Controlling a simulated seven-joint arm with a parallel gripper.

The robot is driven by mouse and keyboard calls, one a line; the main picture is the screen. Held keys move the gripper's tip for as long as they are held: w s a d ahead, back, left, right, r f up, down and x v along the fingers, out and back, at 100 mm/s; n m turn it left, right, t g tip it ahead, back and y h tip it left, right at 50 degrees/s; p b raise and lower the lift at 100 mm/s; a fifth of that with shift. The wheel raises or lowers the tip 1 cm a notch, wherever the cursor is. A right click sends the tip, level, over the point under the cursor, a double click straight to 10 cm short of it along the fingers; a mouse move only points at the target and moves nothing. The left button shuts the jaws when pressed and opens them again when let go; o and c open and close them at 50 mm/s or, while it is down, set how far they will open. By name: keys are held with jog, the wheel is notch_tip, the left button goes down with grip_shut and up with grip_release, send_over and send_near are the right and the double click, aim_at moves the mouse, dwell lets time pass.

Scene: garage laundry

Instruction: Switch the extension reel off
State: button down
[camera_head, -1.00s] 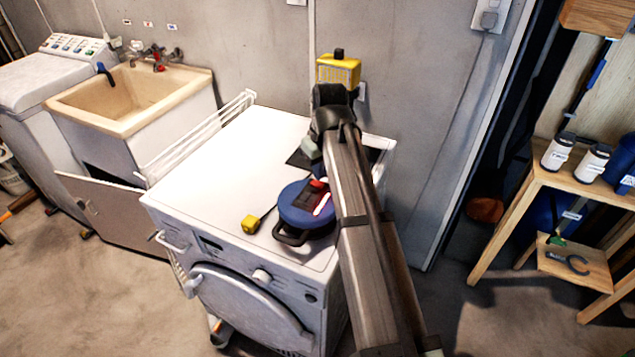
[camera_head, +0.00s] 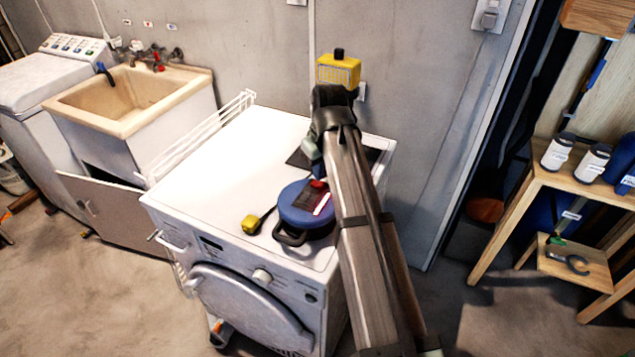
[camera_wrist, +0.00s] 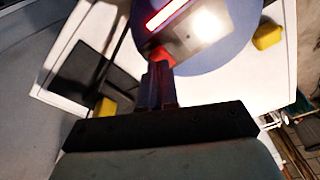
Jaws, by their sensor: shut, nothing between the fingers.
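The extension reel (camera_head: 297,214) is a round blue drum with a dark handle, lying flat on top of the white front-loading machine. Its dark panel carries a red switch part and a lit red-and-white strip. In the wrist view the blue reel (camera_wrist: 228,52) fills the upper middle, with the glowing strip (camera_wrist: 165,14) at the top. My gripper (camera_wrist: 160,70) is shut and empty, with its fingertips at the red switch (camera_wrist: 162,55). I cannot tell whether they touch or press it. In the head view my arm partly hides the gripper and the reel's right side.
The white machine (camera_head: 210,165) also bears a yellow-ended item (camera_head: 251,224) left of the reel and a dark flat pad (camera_head: 300,158) behind it. A yellow box (camera_head: 338,72) shows near the wall. A white rack and sink (camera_head: 125,95) stand left, a wooden shelf (camera_head: 590,180) right.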

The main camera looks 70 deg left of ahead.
aim_at(320, 184)
jog(key=shift+f, duration=0.85)
dwell(0.6)
jog(key=shift+r, duration=0.15)
notch_tip(320, 184, up, 7)
dwell(0.9)
jog(key=shift+f, duration=0.2)
